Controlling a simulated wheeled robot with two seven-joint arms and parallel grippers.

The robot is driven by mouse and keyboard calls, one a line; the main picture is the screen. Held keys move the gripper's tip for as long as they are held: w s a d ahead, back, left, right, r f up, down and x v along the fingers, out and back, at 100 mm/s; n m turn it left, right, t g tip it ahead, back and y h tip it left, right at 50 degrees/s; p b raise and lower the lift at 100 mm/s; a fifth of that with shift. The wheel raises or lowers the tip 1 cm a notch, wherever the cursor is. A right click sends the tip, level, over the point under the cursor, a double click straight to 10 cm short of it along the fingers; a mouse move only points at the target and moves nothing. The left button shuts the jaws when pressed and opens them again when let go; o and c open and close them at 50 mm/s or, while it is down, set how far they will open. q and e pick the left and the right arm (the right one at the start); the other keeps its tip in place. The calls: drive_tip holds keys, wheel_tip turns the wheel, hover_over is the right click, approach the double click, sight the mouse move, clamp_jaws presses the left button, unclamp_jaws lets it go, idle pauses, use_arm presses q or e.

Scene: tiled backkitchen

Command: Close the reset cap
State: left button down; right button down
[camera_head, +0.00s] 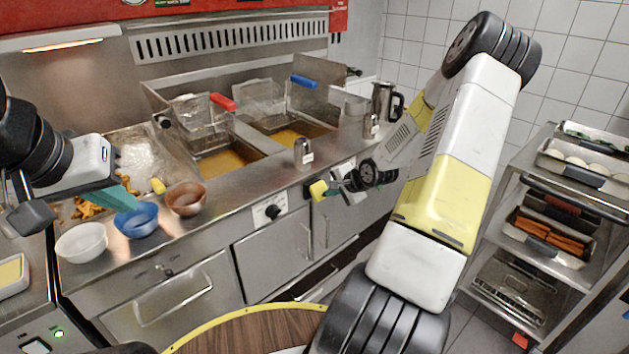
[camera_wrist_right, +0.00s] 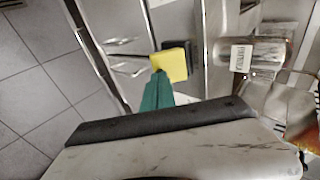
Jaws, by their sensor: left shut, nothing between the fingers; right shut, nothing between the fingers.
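The reset cap appears to be the yellow piece (camera_head: 318,188) on the front panel of the fryer counter, right of a black dial. In the right wrist view it is a yellow block (camera_wrist_right: 174,64) with a black part beside it, standing out from the panel. My right gripper (camera_head: 345,190) is shut and empty just right of the cap. Its green fingertips (camera_wrist_right: 158,88) overlap the cap's lower edge in the wrist view; I cannot tell whether they touch. My left gripper (camera_head: 118,199) is shut and empty above the counter at the left, over the bowls.
A white bowl (camera_head: 82,242), a blue bowl (camera_head: 136,221) and a brown bowl (camera_head: 186,199) stand near the counter edge. A shaker (camera_head: 303,153) stands above the panel and shows in the wrist view (camera_wrist_right: 255,53). A food rack (camera_head: 545,225) stands at the right.

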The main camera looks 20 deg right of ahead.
drive_tip(key=shift+s+d+f+t+y, duration=0.15)
drive_tip(key=shift+f+t+y, duration=0.25)
drive_tip(key=shift+f+t, duration=0.7)
drive_tip(key=shift+w+a+f+t+y, duration=0.15)
drive_tip(key=shift+w+f+t+y, duration=0.15)
drive_tip(key=shift+f+t, duration=0.5)
drive_tip(key=shift+w+a+f+t+y, duration=0.15)
drive_tip(key=shift+w+f+t+y, duration=0.15)
drive_tip(key=shift+f+t, duration=0.45)
drive_tip(key=shift+w+a+f+t+y, duration=0.15)
drive_tip(key=shift+w+f+t+y, duration=0.15)
drive_tip(key=shift+f+t, duration=0.45)
drive_tip(key=shift+s, duration=0.1)
